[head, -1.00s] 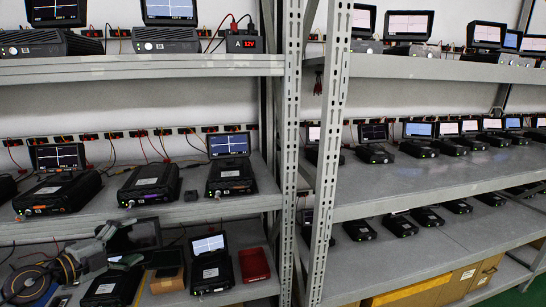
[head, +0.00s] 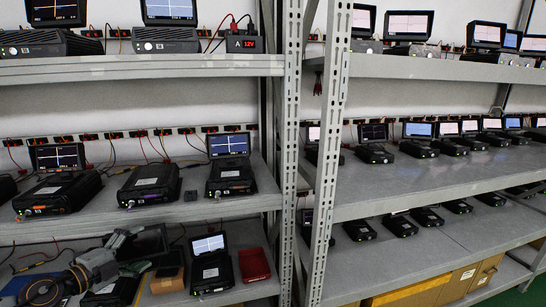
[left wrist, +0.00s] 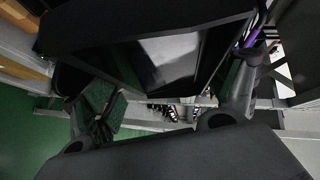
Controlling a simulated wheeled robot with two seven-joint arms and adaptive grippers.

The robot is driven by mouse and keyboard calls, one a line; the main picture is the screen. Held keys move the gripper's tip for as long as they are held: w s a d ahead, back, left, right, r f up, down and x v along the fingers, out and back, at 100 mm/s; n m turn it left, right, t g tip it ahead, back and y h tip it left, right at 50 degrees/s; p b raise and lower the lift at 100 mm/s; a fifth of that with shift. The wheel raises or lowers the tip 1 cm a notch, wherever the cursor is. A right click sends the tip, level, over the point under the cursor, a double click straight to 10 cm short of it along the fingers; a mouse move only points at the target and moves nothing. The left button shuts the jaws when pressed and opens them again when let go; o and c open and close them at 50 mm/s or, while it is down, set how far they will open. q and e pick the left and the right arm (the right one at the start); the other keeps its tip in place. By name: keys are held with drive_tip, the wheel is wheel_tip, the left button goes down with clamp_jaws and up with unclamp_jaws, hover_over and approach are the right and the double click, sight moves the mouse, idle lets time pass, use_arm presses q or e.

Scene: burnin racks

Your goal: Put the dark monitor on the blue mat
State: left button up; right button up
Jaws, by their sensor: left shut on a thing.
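My left gripper (head: 126,246) is at the lower left of the head view, in front of the bottom shelf. It is shut on the dark monitor (head: 151,242), whose screen is black. In the left wrist view the monitor (left wrist: 150,62) fills the space between the two fingers of the gripper (left wrist: 165,98). The blue mat (head: 14,285) shows in part at the lower left, left of the monitor; my arm covers much of it. I cannot tell how far the monitor is above the shelf. My right gripper is not in view.
On the bottom shelf a brown box (head: 168,278), a black unit with a lit screen (head: 211,270) and a red tray (head: 254,265) stand right of my gripper. The middle shelf (head: 190,211) with several units is close above. A slotted post (head: 290,150) stands farther right.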

sight(154, 268)
use_arm(q)
drive_tip(key=shift+d+f, duration=0.15)
drive_tip(key=shift+f, duration=0.1)
drive_tip(key=shift+d+f+n+y, duration=0.3)
drive_tip(key=shift+d+f+y, duration=0.25)
drive_tip(key=shift+f, duration=0.25)
drive_tip(key=shift+s+d+f+t+y, duration=0.15)
drive_tip(key=shift+d+f, duration=0.15)
drive_tip(key=shift+f, duration=0.15)
drive_tip(key=shift+d+f+t+y, duration=0.15)
drive_tip(key=shift+d+f, duration=0.1)
drive_tip(key=shift+f, duration=0.15)
drive_tip(key=shift+s+d+f+n+y, duration=0.15)
drive_tip(key=shift+d+f+n, duration=0.1)
drive_tip(key=shift+f, duration=0.25)
drive_tip(key=shift+d+f+n+y, duration=0.1)
drive_tip(key=shift+d+f+n, duration=0.15)
drive_tip(key=shift+f, duration=0.2)
drive_tip(key=s+d+f+n+y, duration=0.1)
drive_tip(key=s+d+f+y, duration=0.1)
drive_tip(key=d+f, duration=0.4)
drive_tip(key=s+d+f+n+y, duration=0.1)
drive_tip(key=s+d+f+y, duration=0.1)
drive_tip(key=s+d+f, duration=0.2)
drive_tip(key=shift+s+d+f+n+t, duration=0.15)
drive_tip(key=shift+d+f+n+t, duration=0.2)
drive_tip(key=shift+d+f, duration=1.3)
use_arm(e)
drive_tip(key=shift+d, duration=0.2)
